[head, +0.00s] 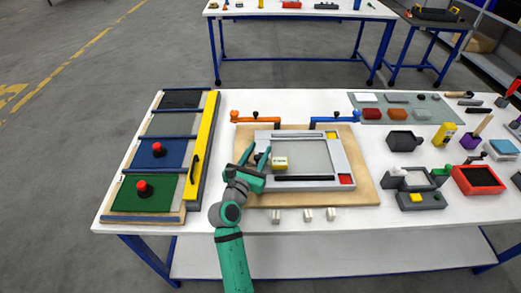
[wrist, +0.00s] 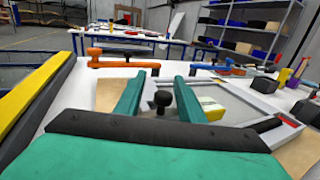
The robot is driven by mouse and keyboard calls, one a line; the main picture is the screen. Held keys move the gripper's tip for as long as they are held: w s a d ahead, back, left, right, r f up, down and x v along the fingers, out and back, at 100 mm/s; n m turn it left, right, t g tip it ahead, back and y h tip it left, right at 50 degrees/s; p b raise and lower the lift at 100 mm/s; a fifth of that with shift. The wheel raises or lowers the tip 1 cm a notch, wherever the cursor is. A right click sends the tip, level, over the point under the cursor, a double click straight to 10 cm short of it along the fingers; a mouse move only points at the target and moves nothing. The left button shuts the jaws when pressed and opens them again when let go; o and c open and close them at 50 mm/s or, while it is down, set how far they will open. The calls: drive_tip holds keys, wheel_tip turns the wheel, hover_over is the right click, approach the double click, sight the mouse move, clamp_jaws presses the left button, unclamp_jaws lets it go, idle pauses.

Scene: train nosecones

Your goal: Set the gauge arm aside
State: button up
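My gripper (head: 262,158) is low over the left side of the grey frame (head: 346,150). In the wrist view its two teal fingers (wrist: 162,92) are spread apart. A black knob (wrist: 162,98) stands between them, with gaps visible on both sides. A cream and yellow block (head: 280,163) lies just right of the fingers; it also shows in the wrist view (wrist: 212,108). The knob may belong to the gauge arm, but my fingers hide most of what is under it. An orange arm (head: 256,121) and a blue arm (head: 333,121) lie along the board's back edge.
The wooden board (head: 362,190) carries the frame. A yellow bar (head: 203,150) and panels with red knobs (head: 142,187) are at left. Small pale blocks (head: 306,215) lie in front. Grey fixtures (head: 412,181) and a red tray (head: 478,180) crowd the right. The table's front strip is mostly clear.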

drive_tip(key=shift+w+d, duration=0.45)
drive_tip(key=shift+w, duration=0.1)
drive_tip(key=shift+w, duration=0.1)
